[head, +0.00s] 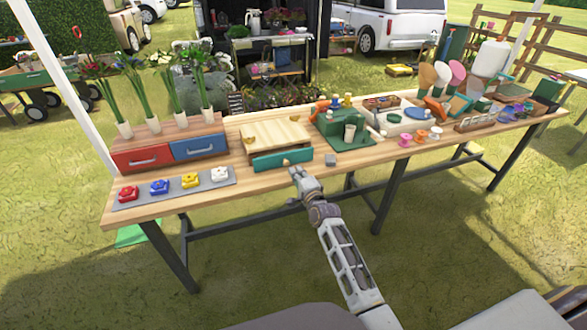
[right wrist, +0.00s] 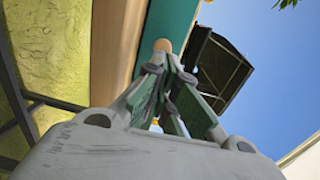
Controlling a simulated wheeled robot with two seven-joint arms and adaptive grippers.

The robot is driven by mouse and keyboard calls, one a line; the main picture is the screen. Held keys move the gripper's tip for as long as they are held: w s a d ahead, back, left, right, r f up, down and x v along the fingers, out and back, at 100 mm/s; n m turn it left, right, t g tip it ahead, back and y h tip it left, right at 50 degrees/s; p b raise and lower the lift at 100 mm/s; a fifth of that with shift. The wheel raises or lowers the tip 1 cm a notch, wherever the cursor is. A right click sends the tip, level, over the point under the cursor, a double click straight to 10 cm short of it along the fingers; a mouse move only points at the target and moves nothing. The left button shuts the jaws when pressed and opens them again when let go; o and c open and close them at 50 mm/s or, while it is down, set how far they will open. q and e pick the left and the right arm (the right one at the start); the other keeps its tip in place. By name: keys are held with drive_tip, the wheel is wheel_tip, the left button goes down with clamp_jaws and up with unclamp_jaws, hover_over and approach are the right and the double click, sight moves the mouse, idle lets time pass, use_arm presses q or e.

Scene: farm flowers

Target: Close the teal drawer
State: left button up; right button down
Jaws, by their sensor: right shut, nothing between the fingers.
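The teal drawer (head: 270,161) has a flat teal front with a small round wooden knob. It sits at the front of a light wooden box (head: 275,135) on the table; how far it stands out from the box is hard to tell. In the right wrist view the teal front (right wrist: 168,22) is close, and its round knob (right wrist: 162,45) shows just beyond my fingertips. My right gripper (head: 294,171) is shut and empty, just in front of the drawer near the knob; it also shows in the right wrist view (right wrist: 162,62). Contact is unclear. My left gripper is not in view.
A red drawer (head: 141,158) and a blue drawer (head: 199,147) stand at the left, behind a grey mat (head: 174,188) with colored flower-like pieces. A small grey block (head: 331,160) lies right of my gripper. A green tray (head: 349,140) and many items fill the right.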

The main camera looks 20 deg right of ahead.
sight(289, 158)
drive_tip(key=shift+w+a+f, duration=0.1)
drive_tip(key=shift+w, duration=1.55)
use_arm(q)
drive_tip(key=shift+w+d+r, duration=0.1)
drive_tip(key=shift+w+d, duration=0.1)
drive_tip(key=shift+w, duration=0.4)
use_arm(e)
drive_tip(key=shift+w, duration=0.1)
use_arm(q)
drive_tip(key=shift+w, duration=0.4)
use_arm(e)
drive_tip(key=shift+w, duration=0.15)
drive_tip(key=shift+w, duration=0.2)
drive_tip(key=shift+w+b, duration=0.75)
drive_tip(key=shift+w, duration=0.95)
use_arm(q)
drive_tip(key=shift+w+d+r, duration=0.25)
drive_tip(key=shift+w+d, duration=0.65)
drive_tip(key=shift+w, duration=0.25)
use_arm(e)
drive_tip(key=shift+r, duration=0.2)
